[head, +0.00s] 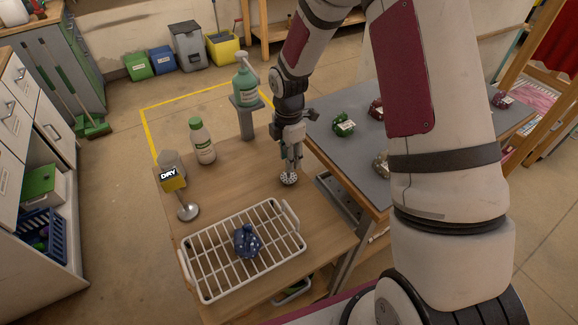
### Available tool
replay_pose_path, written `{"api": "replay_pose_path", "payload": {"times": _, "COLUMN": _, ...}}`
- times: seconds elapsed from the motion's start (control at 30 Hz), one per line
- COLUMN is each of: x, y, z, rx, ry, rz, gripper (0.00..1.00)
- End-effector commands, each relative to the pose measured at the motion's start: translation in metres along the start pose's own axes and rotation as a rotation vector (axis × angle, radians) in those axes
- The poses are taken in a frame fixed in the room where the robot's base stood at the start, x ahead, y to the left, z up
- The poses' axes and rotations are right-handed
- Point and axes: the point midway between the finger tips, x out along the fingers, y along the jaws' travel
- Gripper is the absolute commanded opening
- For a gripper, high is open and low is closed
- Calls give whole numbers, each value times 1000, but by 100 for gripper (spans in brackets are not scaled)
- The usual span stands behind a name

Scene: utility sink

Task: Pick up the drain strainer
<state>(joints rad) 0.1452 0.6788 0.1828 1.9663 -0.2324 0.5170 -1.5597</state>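The drain strainer (289,179) is a small round pale metal disc with dark holes, near the right edge of the wooden table (240,185). My gripper (291,167) points down right over it, with its fingertips at the strainer's upper edge. The fingers look close together, but at this size I cannot tell whether they are closed on it. I also cannot tell whether the strainer rests on the table or is slightly lifted.
A white wire rack (211,270) holding a blue patterned item (246,241) is at the front. A "DRY" sign (170,177), a white bottle with green cap (202,141) and a green pump bottle (246,85) stand behind. A grey-topped table (362,165) adjoins at right.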

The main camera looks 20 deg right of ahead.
Motion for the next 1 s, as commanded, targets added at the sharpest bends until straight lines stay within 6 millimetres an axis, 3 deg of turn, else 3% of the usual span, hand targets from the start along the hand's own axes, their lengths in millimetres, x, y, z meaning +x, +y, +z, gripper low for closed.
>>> {"api": "replay_pose_path", "payload": {"times": 0.13, "x": 13, "y": 0, "z": 1, "rx": 1, "ry": -1, "rz": 0, "gripper": 33}}
{"api": "replay_pose_path", "payload": {"times": 0.37, "x": 14, "y": 0, "z": 1, "rx": 1, "ry": -1, "rz": 1, "gripper": 33}}
{"api": "replay_pose_path", "payload": {"times": 0.53, "x": 14, "y": 0, "z": 1, "rx": 1, "ry": -1, "rz": 1, "gripper": 0}}
{"api": "replay_pose_path", "payload": {"times": 1.0, "x": 11, "y": 0, "z": 1, "rx": 1, "ry": -1, "rz": 2, "gripper": 0}}
